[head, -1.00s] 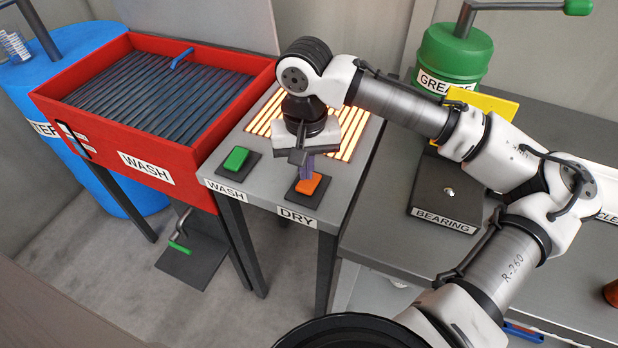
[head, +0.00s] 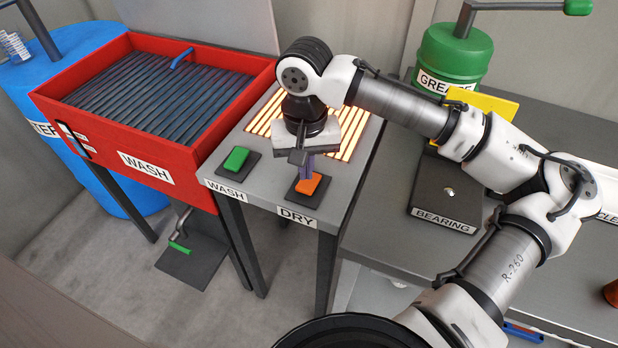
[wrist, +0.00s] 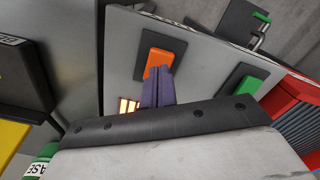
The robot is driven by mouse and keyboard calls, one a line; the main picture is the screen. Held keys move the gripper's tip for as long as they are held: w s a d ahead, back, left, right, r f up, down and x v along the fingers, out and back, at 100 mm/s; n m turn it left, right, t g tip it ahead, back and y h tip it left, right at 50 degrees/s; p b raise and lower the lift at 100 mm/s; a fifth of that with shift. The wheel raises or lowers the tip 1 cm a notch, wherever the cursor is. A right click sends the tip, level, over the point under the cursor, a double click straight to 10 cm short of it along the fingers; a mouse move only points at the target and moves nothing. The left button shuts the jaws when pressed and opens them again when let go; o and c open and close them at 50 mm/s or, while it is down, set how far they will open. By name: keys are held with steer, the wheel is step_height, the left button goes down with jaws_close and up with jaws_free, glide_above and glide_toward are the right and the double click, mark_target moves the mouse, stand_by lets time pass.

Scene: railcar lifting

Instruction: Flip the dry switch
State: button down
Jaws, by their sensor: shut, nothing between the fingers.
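The dry switch is an orange rocker (head: 313,186) on a dark plate, behind the DRY label (head: 297,217) at the front of the grey table. My gripper (head: 307,176) is shut and empty, pointing down with its purple fingertips at the back edge of the orange switch. In the wrist view the fingertips (wrist: 160,72) overlap the lower edge of the orange switch (wrist: 158,60); they look to be touching it, though the exact contact is hard to tell. Behind my gripper, the slatted panel (head: 268,118) glows bright yellow-orange.
A green switch (head: 237,158) labelled WASH sits to the left on the same table. A red wash basin (head: 190,165) stands further left. The black BEARING block (head: 447,200) and green grease drum (head: 452,55) stand on the right-hand table.

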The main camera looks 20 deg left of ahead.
mark_target(306, 185)
steer(key=shift+f+b, duration=0.75)
steer(key=shift+f, duration=0.65)
stand_by(0.7)
step_height(306, 185, up, 7)
steer(key=p, duration=0.7)
steer(key=shift+r, duration=0.1)
stand_by(0.5)
